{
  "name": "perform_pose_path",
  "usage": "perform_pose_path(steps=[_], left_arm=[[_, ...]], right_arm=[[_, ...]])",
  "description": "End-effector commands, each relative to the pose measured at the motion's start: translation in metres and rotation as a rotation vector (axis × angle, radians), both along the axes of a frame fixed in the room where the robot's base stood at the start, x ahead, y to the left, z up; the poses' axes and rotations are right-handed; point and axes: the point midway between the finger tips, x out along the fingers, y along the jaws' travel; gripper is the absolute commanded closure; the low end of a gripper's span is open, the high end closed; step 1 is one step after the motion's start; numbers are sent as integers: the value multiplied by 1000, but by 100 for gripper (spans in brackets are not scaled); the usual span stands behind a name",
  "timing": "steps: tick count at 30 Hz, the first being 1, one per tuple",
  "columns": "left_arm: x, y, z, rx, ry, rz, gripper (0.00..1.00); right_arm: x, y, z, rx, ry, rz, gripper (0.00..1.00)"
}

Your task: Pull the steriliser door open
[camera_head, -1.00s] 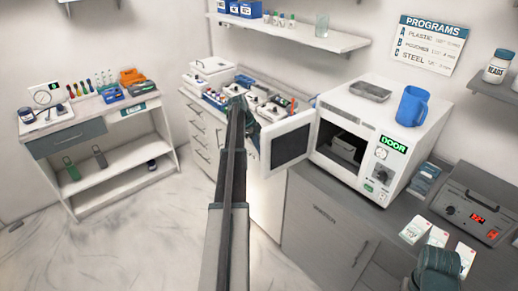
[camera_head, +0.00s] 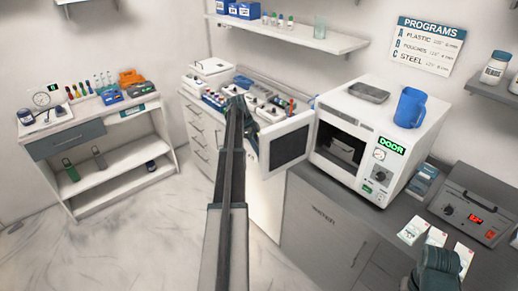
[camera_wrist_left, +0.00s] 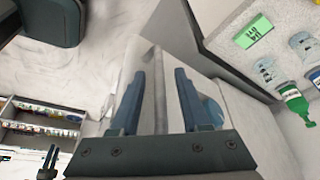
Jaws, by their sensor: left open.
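The white steriliser (camera_head: 378,140) stands on the grey counter with its green DOOR display lit. Its door (camera_head: 288,146), white with a dark inner panel, stands swung wide open to the left, and the chamber (camera_head: 341,150) shows. My left gripper (camera_head: 236,104) is just left of the door's free edge in the head view. In the left wrist view the left gripper (camera_wrist_left: 160,74) is open, with a pale surface behind its fingers. I cannot tell whether it touches the door.
A metal tray (camera_head: 368,93) and a blue jug (camera_head: 410,107) stand on top of the steriliser. A sealing device (camera_head: 473,211) and pouches (camera_head: 436,238) lie on the counter to its right. Small supplies crowd the counter behind my left gripper. The floor at left is clear.

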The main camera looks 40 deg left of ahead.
Motion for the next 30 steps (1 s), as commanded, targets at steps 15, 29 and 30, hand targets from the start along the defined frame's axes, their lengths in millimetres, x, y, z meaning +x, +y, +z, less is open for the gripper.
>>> perform_pose_path(steps=[15,29,30], left_arm=[[-15,24,76,0,0,1,54],[-26,41,121,0,0,0,54],[-27,41,121,0,0,0,54]], right_arm=[[0,0,76,0,2,-4,50],[-1,0,121,1,4,-11,50],[-1,0,121,1,3,-12,50]])
